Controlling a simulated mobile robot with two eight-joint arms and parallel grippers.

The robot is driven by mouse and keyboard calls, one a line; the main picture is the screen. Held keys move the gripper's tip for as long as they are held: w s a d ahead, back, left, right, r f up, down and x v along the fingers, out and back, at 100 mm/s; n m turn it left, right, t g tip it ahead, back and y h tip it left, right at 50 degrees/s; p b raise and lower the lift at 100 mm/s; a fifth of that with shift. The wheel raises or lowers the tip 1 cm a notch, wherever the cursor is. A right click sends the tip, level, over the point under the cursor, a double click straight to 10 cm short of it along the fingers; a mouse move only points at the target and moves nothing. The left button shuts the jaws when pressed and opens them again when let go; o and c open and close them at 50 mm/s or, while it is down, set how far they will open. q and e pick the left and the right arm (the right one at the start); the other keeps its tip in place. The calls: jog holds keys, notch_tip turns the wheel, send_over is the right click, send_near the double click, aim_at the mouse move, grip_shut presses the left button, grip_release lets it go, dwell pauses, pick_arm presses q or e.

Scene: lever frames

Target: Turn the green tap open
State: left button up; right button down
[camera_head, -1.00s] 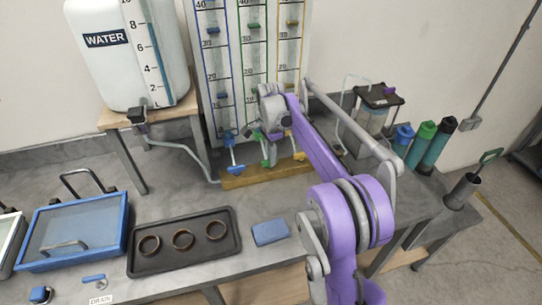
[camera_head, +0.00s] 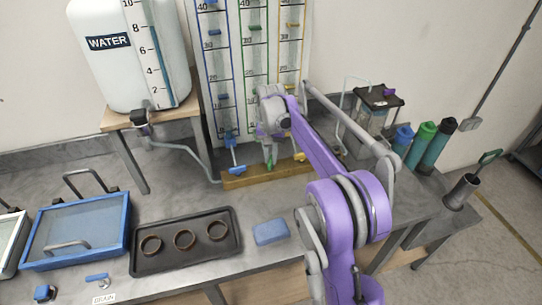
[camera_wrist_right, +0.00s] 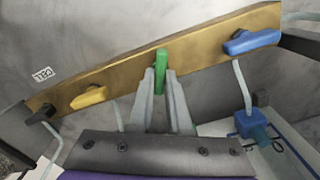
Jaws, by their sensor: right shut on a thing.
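The green tap (camera_wrist_right: 161,60) sits on a wooden board (camera_wrist_right: 120,72) between a yellow tap (camera_wrist_right: 90,97) and a blue tap (camera_wrist_right: 250,42). In the wrist view its handle lies across the board, while the yellow and blue handles lie more nearly along it. My right gripper (camera_wrist_right: 161,82) is shut on the green handle, one finger on each side. In the head view the green tap (camera_head: 269,164) shows below my right gripper (camera_head: 268,146), whose wrist partly covers the area. My left gripper is not in view.
Marked gauge columns (camera_head: 250,70) rise behind the board. A water tank (camera_head: 115,75) stands on a stand at the left. A dark tray with rings (camera_head: 160,262), a blue sponge (camera_head: 271,231) and a blue-framed box (camera_head: 75,230) lie on the bench. Bottles (camera_head: 421,145) stand at the right.

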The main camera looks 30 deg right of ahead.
aim_at(270, 159)
jog(key=n, duration=0.5)
jog(key=shift+w, duration=0.1)
dwell(0.5)
jog(key=c, duration=0.9)
grip_release()
jog(key=shift+o, duration=0.2)
notch_tip(270, 159, up, 11)
jog(key=p, duration=0.1)
jog(key=shift+a+f, duration=0.1)
